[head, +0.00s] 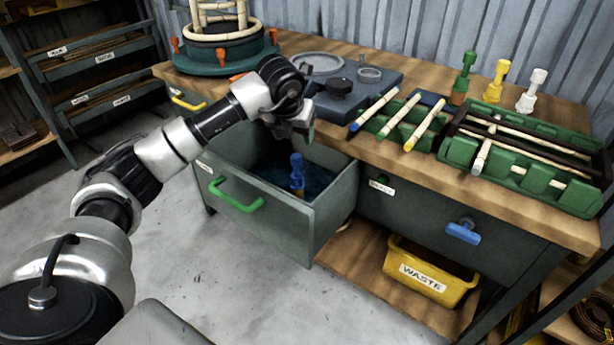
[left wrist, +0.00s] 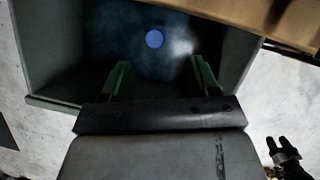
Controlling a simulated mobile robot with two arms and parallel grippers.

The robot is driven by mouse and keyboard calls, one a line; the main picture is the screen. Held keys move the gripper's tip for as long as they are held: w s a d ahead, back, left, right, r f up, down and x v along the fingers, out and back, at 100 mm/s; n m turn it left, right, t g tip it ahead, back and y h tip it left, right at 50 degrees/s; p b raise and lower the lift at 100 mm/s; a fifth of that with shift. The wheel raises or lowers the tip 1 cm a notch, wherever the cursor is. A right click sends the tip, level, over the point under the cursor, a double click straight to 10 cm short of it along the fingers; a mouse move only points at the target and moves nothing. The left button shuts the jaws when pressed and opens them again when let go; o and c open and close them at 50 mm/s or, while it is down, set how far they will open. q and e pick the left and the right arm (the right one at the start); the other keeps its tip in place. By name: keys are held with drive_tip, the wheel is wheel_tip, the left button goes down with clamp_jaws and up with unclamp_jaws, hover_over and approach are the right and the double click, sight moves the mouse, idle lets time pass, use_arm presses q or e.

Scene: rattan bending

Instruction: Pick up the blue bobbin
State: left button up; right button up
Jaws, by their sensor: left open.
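The blue bobbin (head: 297,172) stands upright inside the open drawer (head: 333,205) with the green handle. In the left wrist view its round blue top (left wrist: 155,39) shows from above, beyond and between the fingertips. My left gripper (head: 300,138) is above the drawer, over the bobbin and apart from it. Its two green fingers (left wrist: 158,72) are open with nothing between them. The bobbin's lower end is brown in the head view. My right gripper is not seen in the head view; a dark gripper-like shape at the lower right of the left wrist view is unclear.
The drawer walls surround the bobbin, and the wooden worktop edge (head: 400,160) lies just behind. Green, yellow and white bobbins (head: 501,82) stand on the worktop. A yellow waste bin (head: 432,272) sits on the lower shelf. A closed drawer with a blue handle (head: 463,232) is at the right.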

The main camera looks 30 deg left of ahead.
sight(296, 156)
use_arm(q)
drive_tip(key=b+x, duration=0.1)
drive_tip(key=x, duration=0.4)
drive_tip(key=shift+s, duration=0.1)
drive_tip(key=x, duration=0.3)
drive_tip(key=b+x, duration=0.1)
drive_tip(key=x, duration=0.1)
drive_tip(key=shift+s+a+f, duration=0.1)
drive_tip(key=shift+s+a, duration=0.15)
drive_tip(key=shift+a, duration=0.1)
drive_tip(key=shift+w+f, duration=0.15)
drive_tip(key=shift+f, duration=0.05)
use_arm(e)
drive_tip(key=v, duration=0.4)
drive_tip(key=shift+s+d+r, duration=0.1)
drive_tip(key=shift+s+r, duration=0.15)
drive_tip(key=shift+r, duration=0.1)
use_arm(q)
drive_tip(key=shift+c, duration=0.3)
drive_tip(key=shift+r, duration=0.1)
clamp_jaws()
